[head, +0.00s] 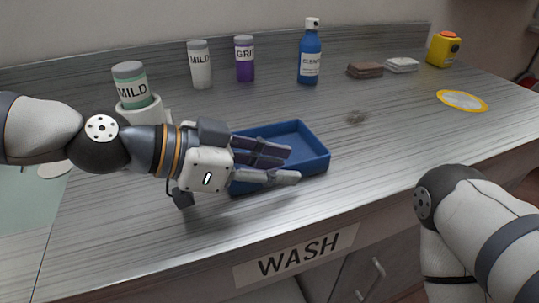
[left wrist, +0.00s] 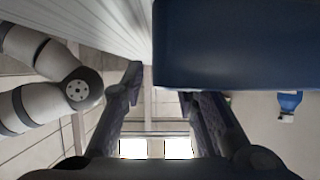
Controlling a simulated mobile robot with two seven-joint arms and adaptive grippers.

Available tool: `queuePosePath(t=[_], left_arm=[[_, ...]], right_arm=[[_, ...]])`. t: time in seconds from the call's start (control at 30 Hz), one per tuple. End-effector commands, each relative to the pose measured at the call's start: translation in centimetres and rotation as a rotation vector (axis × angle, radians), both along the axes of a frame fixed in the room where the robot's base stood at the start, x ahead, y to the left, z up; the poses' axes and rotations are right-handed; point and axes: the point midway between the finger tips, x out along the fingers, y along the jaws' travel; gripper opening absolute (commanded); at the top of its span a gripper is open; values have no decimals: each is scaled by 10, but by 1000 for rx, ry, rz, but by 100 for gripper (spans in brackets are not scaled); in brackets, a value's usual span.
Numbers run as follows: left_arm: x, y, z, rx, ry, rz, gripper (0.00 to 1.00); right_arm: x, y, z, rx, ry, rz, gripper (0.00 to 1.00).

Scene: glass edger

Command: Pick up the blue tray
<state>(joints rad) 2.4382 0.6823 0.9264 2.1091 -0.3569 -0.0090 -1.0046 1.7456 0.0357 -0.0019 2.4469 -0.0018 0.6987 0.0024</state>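The blue tray (head: 314,158) sits on the metal counter and looks empty where I can see into it. My left gripper (head: 293,165) reaches in from the left over the tray's near side, its two fingers apart. One finger shows over the tray's inside, the other by its near wall; they hide part of the tray. In the left wrist view the tray (left wrist: 235,45) fills the upper right, and the open fingers (left wrist: 161,82) show below and left of it. I cannot tell whether they touch it. My right gripper is out of view; only its arm shows.
Along the back stand a green-labelled MILD jar (head: 130,86), a white MILD bottle (head: 200,65), a purple bottle (head: 245,60) and a blue cleaner bottle (head: 310,55). Pads (head: 365,70), a yellow device (head: 444,50) and a yellow-rimmed disc (head: 462,101) lie right.

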Motion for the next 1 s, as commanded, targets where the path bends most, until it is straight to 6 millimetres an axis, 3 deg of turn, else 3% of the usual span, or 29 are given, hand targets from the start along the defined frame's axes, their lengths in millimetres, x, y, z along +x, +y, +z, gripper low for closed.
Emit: queuePosePath(t=[0.1,0.2,0.23,0.73,0.9,1.0], left_arm=[[0,0,1,0,0,1,25],[0,1,1,0,0,1,3],[0,1,1,0,0,1,0],[1,1,8,-2,-7,1,0],[0,0,38,-2,-15,0,0],[-20,-1,63,-1,-21,-3,0]], right_arm=[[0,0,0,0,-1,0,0],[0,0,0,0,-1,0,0],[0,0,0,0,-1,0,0],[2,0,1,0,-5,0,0],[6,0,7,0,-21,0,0],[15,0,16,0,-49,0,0]])
